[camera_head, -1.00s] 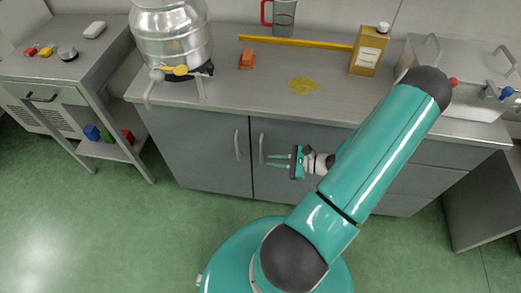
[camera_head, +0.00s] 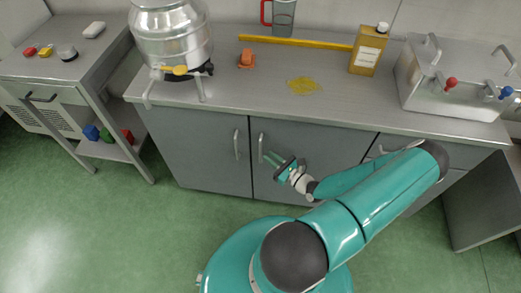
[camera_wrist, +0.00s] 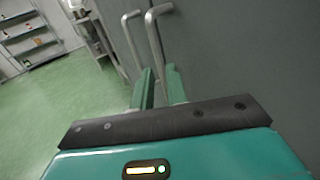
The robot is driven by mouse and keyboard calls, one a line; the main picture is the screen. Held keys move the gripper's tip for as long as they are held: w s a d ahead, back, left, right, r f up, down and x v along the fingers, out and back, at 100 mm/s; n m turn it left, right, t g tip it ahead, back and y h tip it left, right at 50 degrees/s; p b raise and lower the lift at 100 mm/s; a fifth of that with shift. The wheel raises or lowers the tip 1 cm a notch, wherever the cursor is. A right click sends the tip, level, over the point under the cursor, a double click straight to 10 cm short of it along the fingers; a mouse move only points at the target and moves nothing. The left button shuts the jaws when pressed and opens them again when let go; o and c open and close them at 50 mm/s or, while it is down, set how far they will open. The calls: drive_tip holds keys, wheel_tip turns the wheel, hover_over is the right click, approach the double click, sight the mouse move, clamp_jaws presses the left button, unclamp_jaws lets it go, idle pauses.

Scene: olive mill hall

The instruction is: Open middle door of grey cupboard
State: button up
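The grey cupboard (camera_head: 200,150) stands under the counter. Its middle door (camera_head: 310,150) is closed and has a vertical bar handle (camera_head: 261,146) near its left edge. In the wrist view this handle (camera_wrist: 154,32) runs down towards the gap between my fingertips. My gripper (camera_head: 268,157) is at the lower part of the handle, tilted, with its fingers pointing up and left. In the wrist view my gripper (camera_wrist: 160,73) has its fingers apart. I cannot tell whether the handle's lower end is between the fingers or just beyond them.
The left door's handle (camera_head: 237,145) is close beside the middle one. The green floor (camera_head: 110,230) is clear at left.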

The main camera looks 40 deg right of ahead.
sight(261, 151)
drive_tip(key=w, duration=0.6)
drive_tip(key=shift+a, duration=0.2)
clamp_jaws()
drive_tip(key=shift+s+a, duration=0.1)
drive_tip(key=shift+s, duration=0.1)
